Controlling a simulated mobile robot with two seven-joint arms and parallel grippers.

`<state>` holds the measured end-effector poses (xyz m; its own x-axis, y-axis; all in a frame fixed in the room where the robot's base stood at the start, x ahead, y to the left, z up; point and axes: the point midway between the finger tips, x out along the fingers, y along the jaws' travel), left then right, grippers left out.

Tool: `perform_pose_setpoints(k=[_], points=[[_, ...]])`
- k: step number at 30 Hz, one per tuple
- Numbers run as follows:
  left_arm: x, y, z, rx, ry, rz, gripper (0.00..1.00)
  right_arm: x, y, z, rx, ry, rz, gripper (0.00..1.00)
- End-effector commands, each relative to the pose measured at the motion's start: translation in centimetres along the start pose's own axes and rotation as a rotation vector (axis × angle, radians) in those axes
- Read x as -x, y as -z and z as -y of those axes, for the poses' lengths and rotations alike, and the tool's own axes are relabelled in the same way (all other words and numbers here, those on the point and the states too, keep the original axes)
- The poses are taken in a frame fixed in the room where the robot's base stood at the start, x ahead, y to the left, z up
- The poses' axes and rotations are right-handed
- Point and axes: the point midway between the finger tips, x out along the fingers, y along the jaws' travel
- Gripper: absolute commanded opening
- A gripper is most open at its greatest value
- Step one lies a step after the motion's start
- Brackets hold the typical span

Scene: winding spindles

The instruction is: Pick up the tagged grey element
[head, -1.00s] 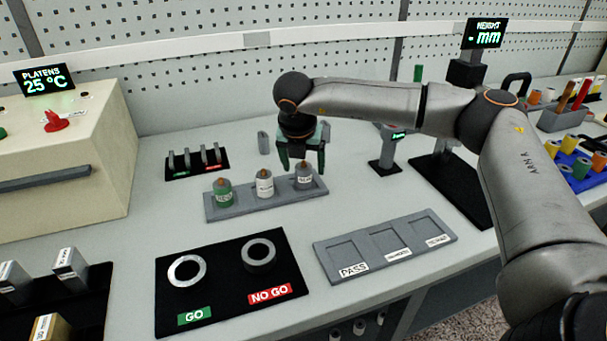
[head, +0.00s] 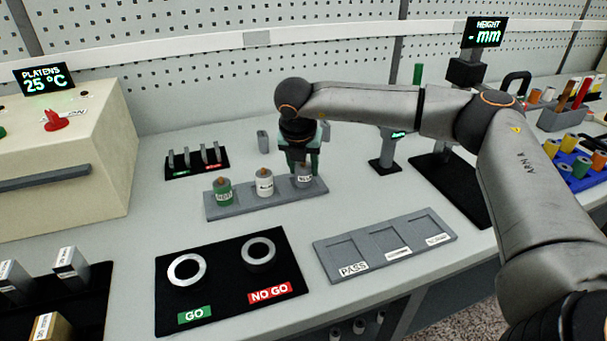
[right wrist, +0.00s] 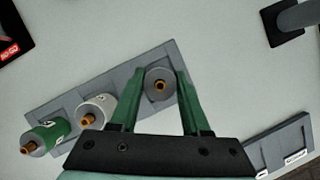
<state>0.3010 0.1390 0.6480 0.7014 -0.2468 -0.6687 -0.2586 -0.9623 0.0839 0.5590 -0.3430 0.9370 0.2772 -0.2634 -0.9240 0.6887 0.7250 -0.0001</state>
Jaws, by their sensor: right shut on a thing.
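The tagged grey element (head: 304,181) stands upright in the right-hand slot of a grey holder tray (head: 240,208), with a white label on its front. It also shows in the right wrist view (right wrist: 160,88), seen from above with its copper-coloured centre pin. My right gripper (head: 302,168) points down over it. Its green fingers (right wrist: 160,86) stand on either side of the element and are shut on it. The element still sits in the tray. The fingers and wrist hide its top in the head view. My left gripper is not in view.
A green element (head: 223,191) and a white element (head: 264,184) stand in the same tray, left of the grey one. A GO / NO GO ring board (head: 225,285) and a PASS-labelled tray (head: 340,262) lie in front. A gauge stand (head: 385,165) is to the right.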

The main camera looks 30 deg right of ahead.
Motion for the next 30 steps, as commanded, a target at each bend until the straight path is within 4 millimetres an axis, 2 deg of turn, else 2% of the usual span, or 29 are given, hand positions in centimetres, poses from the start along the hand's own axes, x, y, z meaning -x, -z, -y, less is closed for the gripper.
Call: perform_pose_setpoints(k=[1,3,14,19,23,26,30], points=[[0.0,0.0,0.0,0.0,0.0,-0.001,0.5,0.0,0.0,0.0,0.0,0.0,0.0,0.06],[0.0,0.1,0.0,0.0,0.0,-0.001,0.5,0.0,0.0,0.0,0.0,0.0,0.0,0.0],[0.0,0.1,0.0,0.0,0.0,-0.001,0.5,0.2,-0.1,0.0,-0.001,-0.001,0.001,0.0],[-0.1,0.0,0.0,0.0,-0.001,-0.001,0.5,1.3,-0.6,0.0,-0.002,-0.002,0.001,0.0],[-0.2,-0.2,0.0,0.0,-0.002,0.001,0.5,3.2,-1.3,0.0,-0.003,-0.004,0.002,0.0],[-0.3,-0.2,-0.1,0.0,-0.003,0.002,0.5,5.5,-0.8,1.2,0.0,-0.005,0.003,0.0],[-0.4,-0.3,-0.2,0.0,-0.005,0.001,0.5,9.4,0.0,2.9,0.0,-0.006,0.004,0.0]])
